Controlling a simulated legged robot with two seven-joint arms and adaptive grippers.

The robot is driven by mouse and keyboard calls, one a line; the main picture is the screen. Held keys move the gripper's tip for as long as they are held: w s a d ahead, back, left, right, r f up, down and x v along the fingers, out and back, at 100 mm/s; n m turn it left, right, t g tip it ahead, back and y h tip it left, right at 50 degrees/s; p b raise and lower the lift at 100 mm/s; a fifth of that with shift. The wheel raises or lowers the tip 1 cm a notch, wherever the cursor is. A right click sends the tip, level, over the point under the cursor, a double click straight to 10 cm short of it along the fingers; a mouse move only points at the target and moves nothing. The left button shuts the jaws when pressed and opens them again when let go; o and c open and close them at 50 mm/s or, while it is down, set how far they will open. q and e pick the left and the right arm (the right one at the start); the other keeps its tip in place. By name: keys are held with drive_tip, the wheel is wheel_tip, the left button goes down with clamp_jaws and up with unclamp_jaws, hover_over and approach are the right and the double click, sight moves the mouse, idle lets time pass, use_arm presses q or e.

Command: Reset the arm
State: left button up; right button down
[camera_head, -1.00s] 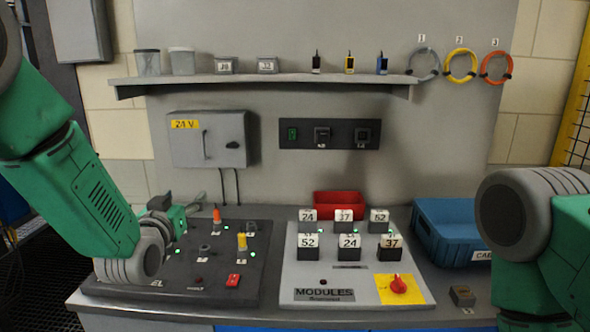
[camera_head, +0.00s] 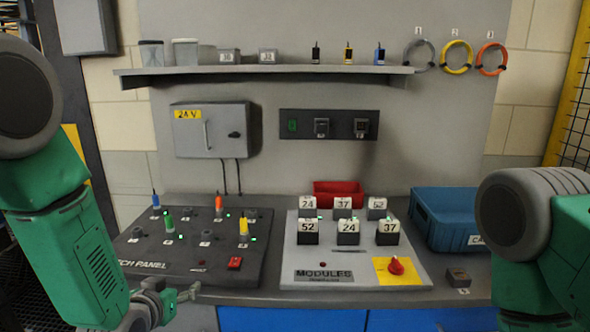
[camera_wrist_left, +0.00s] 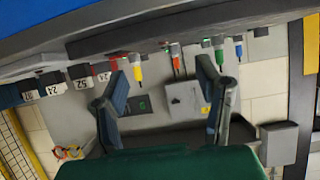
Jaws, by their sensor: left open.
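My left gripper (camera_head: 172,295) hangs low in front of the switch panel (camera_head: 190,262), past the bench's front edge in the head view. In the left wrist view the two fingers of this gripper (camera_wrist_left: 160,72) are spread apart with nothing between them. The dark panel carries blue, green, orange and yellow plugs standing upright. My right arm comes in at the right edge of the head view, and its gripper is not in view.
The modules board (camera_head: 350,264) holds numbered blocks and a red knob (camera_head: 396,265). A blue bin (camera_head: 447,222) stands to its right and a red bin (camera_head: 338,188) behind it. A shelf (camera_head: 270,74) and a 24 V box (camera_head: 211,130) are on the wall.

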use_arm(q)
drive_tip(key=s+f+g+b, duration=0.2)
drive_tip(key=s+f+g, duration=0.1)
drive_tip(key=s+f, duration=0.65)
drive_tip(key=s+a+f+g+b, duration=0.1)
drive_tip(key=s+f+g, duration=0.2)
drive_tip(key=s, duration=0.6)
drive_tip(key=s+a+f+g+b, duration=0.1)
drive_tip(key=s+f+g+b, duration=0.1)
drive_tip(key=s+f, duration=0.6)
drive_tip(key=s+a+f+g+b, duration=0.1)
drive_tip(key=s+f+g, duration=0.3)
drive_tip(key=s, duration=0.6)
wheel_tip(320, 180, down, 2)
drive_tip(key=shift+s+f, duration=0.15)
drive_tip(key=shift+f, duration=0.1)
